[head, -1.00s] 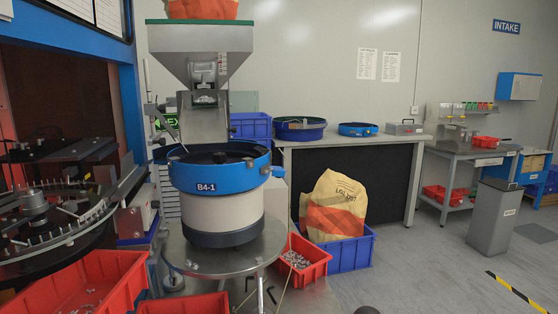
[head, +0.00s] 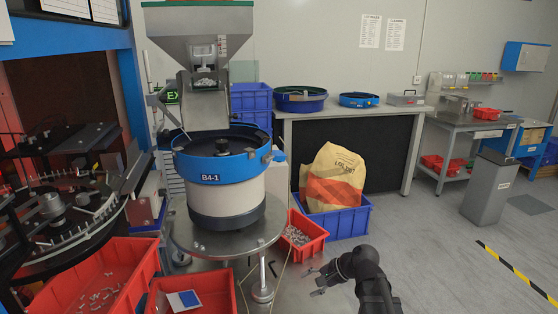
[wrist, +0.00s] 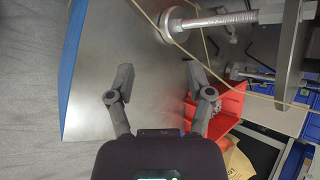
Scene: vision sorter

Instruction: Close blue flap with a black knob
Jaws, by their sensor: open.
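I cannot make out a blue flap with a black knob for certain in either view. A grey metal panel (wrist: 105,50) with a blue edge (wrist: 72,50) fills the left of the wrist view; no knob shows on it. My gripper (head: 315,281) is low at the bottom centre of the head view, right of the bowl feeder's stand. It also shows in the wrist view (wrist: 157,72), its two fingers apart with nothing between them. The feeder (head: 222,180) has a blue rim marked B4-1 and stands on a round metal table (head: 190,236).
A red bin (head: 312,246) of metal parts stands beside the metal table, and a blue crate (head: 345,224) holds a yellow sack (head: 333,172). Red bins (head: 140,268) are at lower left. Open floor (head: 430,260) lies to the right.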

